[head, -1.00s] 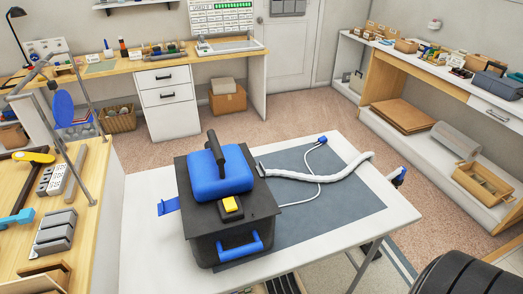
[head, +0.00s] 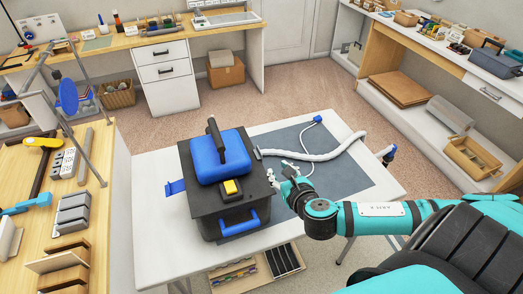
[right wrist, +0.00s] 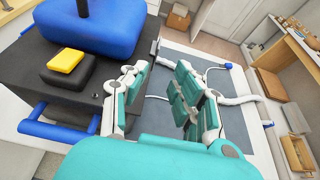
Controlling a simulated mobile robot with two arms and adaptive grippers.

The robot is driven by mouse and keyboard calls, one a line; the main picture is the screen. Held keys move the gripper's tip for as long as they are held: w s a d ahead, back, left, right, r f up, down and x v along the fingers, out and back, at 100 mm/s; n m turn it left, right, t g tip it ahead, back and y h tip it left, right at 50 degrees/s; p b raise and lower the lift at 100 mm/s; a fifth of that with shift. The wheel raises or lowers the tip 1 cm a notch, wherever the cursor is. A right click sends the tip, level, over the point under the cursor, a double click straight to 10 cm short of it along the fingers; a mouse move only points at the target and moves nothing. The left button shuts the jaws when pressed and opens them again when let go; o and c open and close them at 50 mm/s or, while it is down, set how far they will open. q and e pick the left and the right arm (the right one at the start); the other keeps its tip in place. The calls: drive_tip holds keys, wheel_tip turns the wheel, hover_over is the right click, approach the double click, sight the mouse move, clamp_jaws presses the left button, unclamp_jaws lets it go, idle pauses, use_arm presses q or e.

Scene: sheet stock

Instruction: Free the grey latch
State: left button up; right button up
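A dark box (head: 205,207) with a blue top part (head: 208,171), a black handle and a yellow button (head: 231,187) stands on the white table. A small grey piece on its right edge (head: 258,154), near the white hose, looks like the grey latch; it also shows in the right wrist view (right wrist: 154,47). A blue flap (head: 175,187) sticks out at the left side. My right gripper (head: 280,174) is at the box's right side, nearer the front than the grey piece. In the right wrist view its fingers (right wrist: 163,75) are apart with nothing between them.
The white hose (head: 325,154) and a thin cable with a blue plug (head: 318,119) lie on the grey mat (head: 360,172) to the right. A blue front handle (head: 239,223) juts from the box. A workbench (head: 98,215) with tools stands at the left.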

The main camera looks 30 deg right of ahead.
sight(258, 158)
drive_tip(key=p+x, duration=0.2)
drive_tip(key=x, duration=1.4)
drive_tip(key=shift+p, duration=0.4)
drive_tip(key=shift+c, duration=0.3)
clamp_jaws()
